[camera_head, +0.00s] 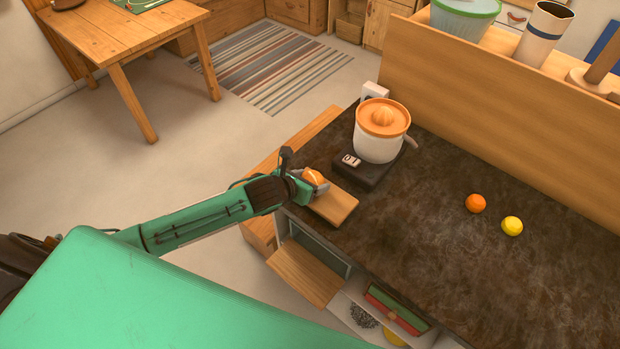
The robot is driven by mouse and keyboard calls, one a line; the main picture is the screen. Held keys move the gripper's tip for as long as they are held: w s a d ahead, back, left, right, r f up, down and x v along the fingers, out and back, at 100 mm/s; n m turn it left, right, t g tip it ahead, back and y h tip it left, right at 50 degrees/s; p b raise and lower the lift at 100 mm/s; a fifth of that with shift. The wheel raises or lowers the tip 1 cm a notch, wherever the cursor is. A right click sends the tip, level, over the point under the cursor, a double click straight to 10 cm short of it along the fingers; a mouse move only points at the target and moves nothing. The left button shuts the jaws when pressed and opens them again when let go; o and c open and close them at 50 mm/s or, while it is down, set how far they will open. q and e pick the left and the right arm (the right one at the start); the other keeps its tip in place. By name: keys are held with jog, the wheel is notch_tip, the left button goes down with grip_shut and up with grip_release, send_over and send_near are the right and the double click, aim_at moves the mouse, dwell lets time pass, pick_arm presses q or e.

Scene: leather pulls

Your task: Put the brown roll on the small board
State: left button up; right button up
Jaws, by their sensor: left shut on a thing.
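My left gripper (314,185) reaches in from the left over the dark counter's near-left corner. It is shut on a small orange-brown thing that looks like the brown roll (314,177); the fingers hide part of it. The small wooden board (336,208) lies flat on the counter, just below and right of the gripper in the picture. The roll is at or above the board's left end; I cannot tell whether it touches the board. My right gripper is out of view.
A white juicer with an orange top (381,131) stands on a dark base behind the board. An orange (475,203) and a yellow fruit (512,226) lie to the right on the counter (440,260). An open wooden door (305,274) juts out below the counter edge.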

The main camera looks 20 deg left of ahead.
pick_arm(q)
jog(key=shift+f, duration=0.15)
jog(key=o, duration=1.1)
jog(key=shift+c, duration=0.2)
jog(key=shift+r, duration=0.2)
jog(key=b+v, duration=0.3)
jog(key=v, duration=0.9)
jog(key=shift+f, duration=0.1)
